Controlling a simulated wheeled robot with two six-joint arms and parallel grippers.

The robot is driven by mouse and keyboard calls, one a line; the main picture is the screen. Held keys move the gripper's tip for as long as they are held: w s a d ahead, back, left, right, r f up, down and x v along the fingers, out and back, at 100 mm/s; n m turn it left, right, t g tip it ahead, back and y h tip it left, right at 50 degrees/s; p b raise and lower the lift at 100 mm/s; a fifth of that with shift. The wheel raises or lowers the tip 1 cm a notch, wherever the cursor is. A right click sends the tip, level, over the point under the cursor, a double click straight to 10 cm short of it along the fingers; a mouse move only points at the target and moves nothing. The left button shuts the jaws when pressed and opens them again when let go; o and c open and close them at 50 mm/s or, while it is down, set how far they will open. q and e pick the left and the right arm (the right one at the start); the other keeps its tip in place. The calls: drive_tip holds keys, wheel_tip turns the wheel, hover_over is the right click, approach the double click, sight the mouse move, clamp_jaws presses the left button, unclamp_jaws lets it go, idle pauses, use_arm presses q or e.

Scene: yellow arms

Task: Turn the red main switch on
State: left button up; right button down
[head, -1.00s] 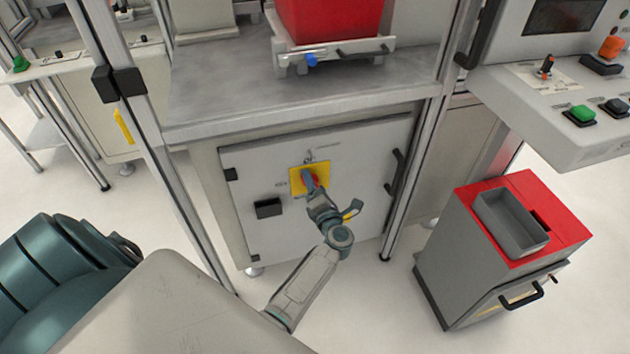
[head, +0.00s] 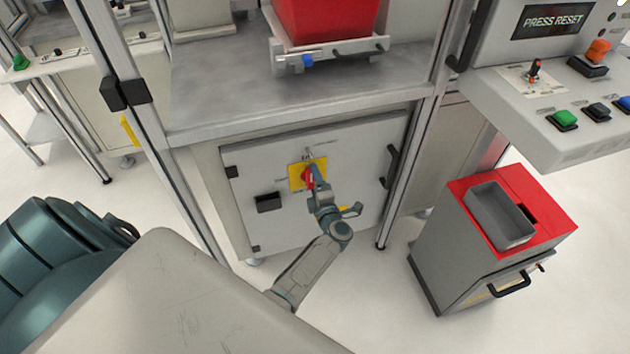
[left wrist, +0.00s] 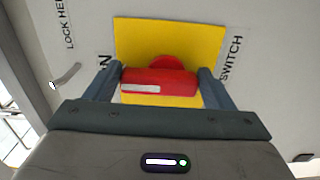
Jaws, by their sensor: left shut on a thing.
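The red main switch (head: 307,178) is a red handle on a yellow plate (head: 296,168), set in the grey cabinet door (head: 250,180). My left gripper (head: 317,180) is at the switch, partly covering it in the head view. In the left wrist view, the red handle (left wrist: 150,84) lies across between the two fingers of my left gripper (left wrist: 160,80), which is shut on it. The handle carries a pale stripe. The yellow plate (left wrist: 135,35) shows behind it. My right gripper is not in view.
A control panel at the right has a screen (head: 548,21) reading "PRESS RESET" and a green button (head: 563,120). A grey cart with a red top (head: 545,205) stands at the lower right. The door has a black handle (head: 391,167). A frame post (head: 185,185) stands left of the door.

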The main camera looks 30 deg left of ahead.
use_arm(q)
drive_tip(key=o, duration=1)
drive_tip(key=shift+d, duration=0.1)
drive_tip(key=b+v, duration=0.1)
drive_tip(key=v, duration=0.9)
drive_tip(key=shift+s+d, duration=0.2)
drive_tip(key=shift+s, duration=0.1)
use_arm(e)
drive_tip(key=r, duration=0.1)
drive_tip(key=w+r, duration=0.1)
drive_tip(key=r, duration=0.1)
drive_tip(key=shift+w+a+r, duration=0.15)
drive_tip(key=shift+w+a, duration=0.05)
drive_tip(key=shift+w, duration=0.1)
